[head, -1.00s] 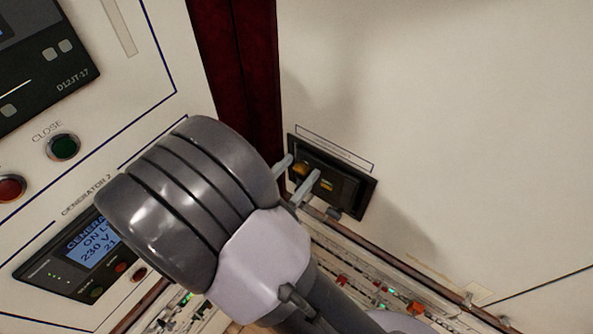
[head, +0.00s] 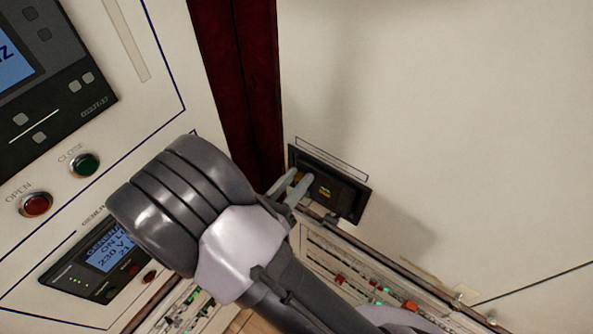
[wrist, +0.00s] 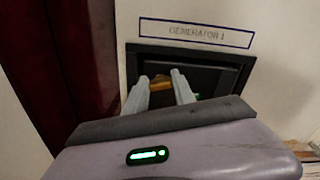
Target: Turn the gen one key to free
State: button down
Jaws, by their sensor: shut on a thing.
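The gen one key is a small orange-brown piece (wrist: 161,79) in the dark recessed panel under the label "GENERATOR 1" (wrist: 208,33) in the wrist view. My gripper (wrist: 164,80) reaches into this panel (wrist: 222,76) with its two pale fingers on either side of the key, shut on it. In the head view my gripper (head: 300,178) meets the dark panel (head: 354,203) at its left part. The fingers hide most of the key, and its exact angle and any position marks cannot be read.
A dark red post (head: 240,85) stands close to the left of the key panel. The cabinet at left has a green CLOSE button (head: 84,164), a red OPEN button (head: 36,203) and a lit generator display (head: 108,246). Breaker rows (head: 375,290) lie below. The pale wall at right is bare.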

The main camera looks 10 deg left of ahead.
jog(key=n+p, duration=0.1)
jog(key=n, duration=0.1)
jog(key=n+p, duration=0.1)
jog(key=p, duration=0.1)
jog(key=shift+r+n, duration=0.2)
jog(key=shift+n, duration=0.2)
jog(key=n+p, duration=0.3)
jog(key=shift+a+f+n, duration=0.1)
jog(key=shift+f+n, duration=0.05)
jog(key=shift+n, duration=0.15)
jog(key=n+p, duration=0.1)
jog(key=n, duration=0.2)
jog(key=shift+f, duration=0.1)
jog(key=shift+f+n+p, duration=0.15)
jog(key=shift+n+p, duration=0.55)
jog(key=shift+n, duration=1.4)
jog(key=c, duration=1)
grip_release()
jog(key=shift+c, duration=0.2)
